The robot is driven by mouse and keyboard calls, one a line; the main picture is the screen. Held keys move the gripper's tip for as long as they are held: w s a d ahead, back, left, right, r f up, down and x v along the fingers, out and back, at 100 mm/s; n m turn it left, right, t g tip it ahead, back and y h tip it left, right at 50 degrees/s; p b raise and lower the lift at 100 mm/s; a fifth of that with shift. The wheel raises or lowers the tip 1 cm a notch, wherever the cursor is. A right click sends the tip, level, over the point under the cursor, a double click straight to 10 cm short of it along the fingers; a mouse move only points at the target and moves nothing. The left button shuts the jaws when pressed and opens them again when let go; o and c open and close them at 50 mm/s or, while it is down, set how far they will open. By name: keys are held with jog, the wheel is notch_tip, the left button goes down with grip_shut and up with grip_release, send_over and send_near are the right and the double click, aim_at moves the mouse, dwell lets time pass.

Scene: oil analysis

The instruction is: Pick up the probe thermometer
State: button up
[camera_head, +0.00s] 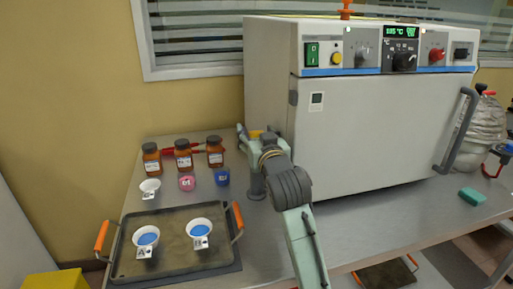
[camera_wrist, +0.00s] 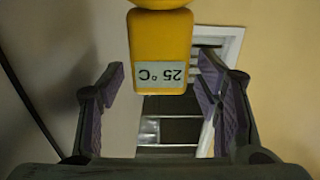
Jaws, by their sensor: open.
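The probe thermometer (camera_wrist: 160,45) is a yellow body with a small display reading 25 °C, upside down in the wrist view. It enters from the top edge of that view, so its upper part is cut off. My gripper (camera_wrist: 160,84) is open, with one purple-padded finger on each side of the thermometer's lower end. Gaps show between both pads and the body. In the head view my gripper (camera_head: 255,134) is beside the oven's left front edge. A small yellow patch shows there, but I cannot tell whether it is the thermometer.
The large oven (camera_head: 375,130) stands close on the right. Brown bottles (camera_head: 183,155), a pink cup (camera_head: 186,183) and a blue cup (camera_head: 222,178) stand to the left. A tray (camera_head: 190,259) with two white cups is in front. A green block (camera_head: 472,195) lies at right.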

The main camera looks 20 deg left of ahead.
jog(key=c, duration=1.3)
jog(key=shift+r, duration=0.1)
notch_tip(320, 180, up, 8)
jog(key=p, duration=0.6)
jog(key=shift+p, duration=0.3)
notch_tip(320, 180, up, 10)
jog(key=shift+b, duration=0.3)
